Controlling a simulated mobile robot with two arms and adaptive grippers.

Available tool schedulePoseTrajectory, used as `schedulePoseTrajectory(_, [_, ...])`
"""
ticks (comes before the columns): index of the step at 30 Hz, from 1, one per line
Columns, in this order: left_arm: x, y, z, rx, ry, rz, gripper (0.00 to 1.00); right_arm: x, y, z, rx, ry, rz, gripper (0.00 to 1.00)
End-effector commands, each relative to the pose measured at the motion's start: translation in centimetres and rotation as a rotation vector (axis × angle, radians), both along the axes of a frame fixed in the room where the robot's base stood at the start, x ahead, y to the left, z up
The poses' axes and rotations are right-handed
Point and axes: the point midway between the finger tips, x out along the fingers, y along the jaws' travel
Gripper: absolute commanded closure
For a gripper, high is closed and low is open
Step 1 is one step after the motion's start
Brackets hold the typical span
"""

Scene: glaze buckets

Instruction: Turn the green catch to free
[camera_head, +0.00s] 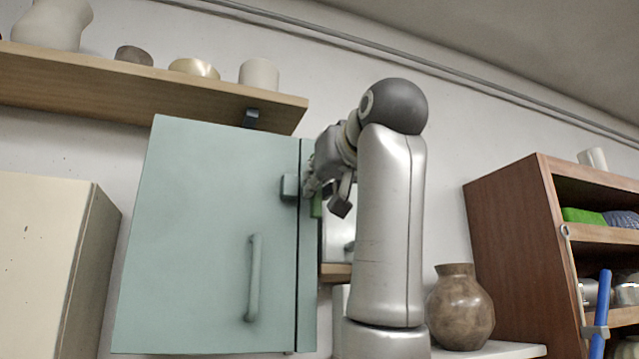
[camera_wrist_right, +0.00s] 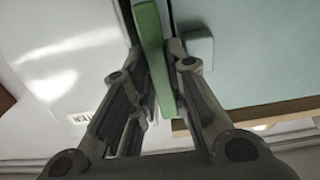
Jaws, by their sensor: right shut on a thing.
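The green catch (camera_head: 316,206) is at the right edge of the pale teal cabinet (camera_head: 205,230), beside a small grey block (camera_head: 289,188) on the door's edge. The catch's visible part hangs upright in the head view, with much of it hidden by my right gripper (camera_head: 318,186). In the right wrist view the catch (camera_wrist_right: 150,45) is a long green bar running between the fingers of my right gripper (camera_wrist_right: 165,85), which is shut on it. The grey block (camera_wrist_right: 200,48) shows just right of the bar. The cabinet door looks closed. My left gripper is not in view.
The door has a vertical teal handle (camera_head: 253,278). A wooden shelf (camera_head: 150,92) with pots hangs above the cabinet. A brown vase (camera_head: 460,308) stands right of my arm, with a brown shelf unit (camera_head: 505,250) beyond. A cream cabinet (camera_head: 40,270) is at left.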

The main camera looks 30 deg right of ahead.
Motion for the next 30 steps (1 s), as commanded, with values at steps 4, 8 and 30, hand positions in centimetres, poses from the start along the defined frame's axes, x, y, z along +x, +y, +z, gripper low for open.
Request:
schedulePoseTrajectory(4, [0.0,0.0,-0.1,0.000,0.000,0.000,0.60,0.1,0.0,-0.3,-0.006,0.012,0.000,1.00])
schedulePoseTrajectory(8, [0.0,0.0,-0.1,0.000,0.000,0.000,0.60,0.1,0.0,-0.3,-0.007,0.012,0.001,1.00])
schedulePoseTrajectory(30, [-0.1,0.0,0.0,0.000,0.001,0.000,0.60,-1.2,0.3,0.0,-0.006,-0.001,0.000,0.62])
